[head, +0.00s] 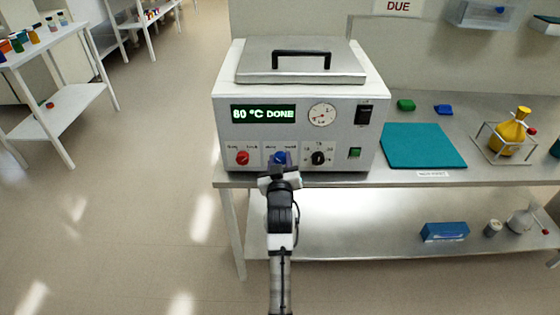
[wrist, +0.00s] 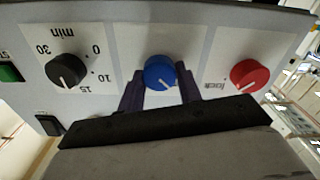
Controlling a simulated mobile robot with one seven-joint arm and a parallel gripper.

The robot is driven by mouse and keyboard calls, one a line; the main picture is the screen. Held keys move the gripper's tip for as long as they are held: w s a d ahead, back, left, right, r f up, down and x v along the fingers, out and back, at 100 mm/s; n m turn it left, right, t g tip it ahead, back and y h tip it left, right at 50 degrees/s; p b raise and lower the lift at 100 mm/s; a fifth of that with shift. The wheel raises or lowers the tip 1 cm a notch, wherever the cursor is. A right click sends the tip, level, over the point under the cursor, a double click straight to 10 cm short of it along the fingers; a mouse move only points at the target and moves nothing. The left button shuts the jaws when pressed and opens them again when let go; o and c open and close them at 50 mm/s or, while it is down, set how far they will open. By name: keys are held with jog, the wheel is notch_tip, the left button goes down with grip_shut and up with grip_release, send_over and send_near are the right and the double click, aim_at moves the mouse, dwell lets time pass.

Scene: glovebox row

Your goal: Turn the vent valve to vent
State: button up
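The vent valve appears to be the blue knob (head: 279,157) on the front panel of the white steriliser (head: 225,140), between a red knob and a black one. My gripper (head: 279,170) is in front of this knob. In the wrist view its two dark fingers (wrist: 160,88) stand on either side of the blue knob, spread apart with what looks like a narrow gap; contact is not clear.
The red lock knob (head: 242,158) and black timer knob (head: 318,158) sit close on either side. The display reads "80 °C DONE", and a dial gauge (head: 321,116) is beside it. The lid (head: 300,70) is down. A teal mat (head: 422,146) lies right on the bench.

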jog(key=c, duration=0.5)
jog(key=shift+o, duration=0.2)
jog(key=shift+m, duration=0.3)
jog(key=m, duration=0.3)
jog(key=shift+b, duration=0.35)
jog(key=m, duration=0.4)
jog(key=shift+d, duration=0.1)
jog(key=m+b, duration=0.1)
jog(key=m, duration=0.4)
jog(key=shift+d+f+m, duration=0.1)
jog(key=shift+m, duration=0.2)
jog(key=shift+m+b, duration=0.3)
jog(key=shift+m, duration=2)
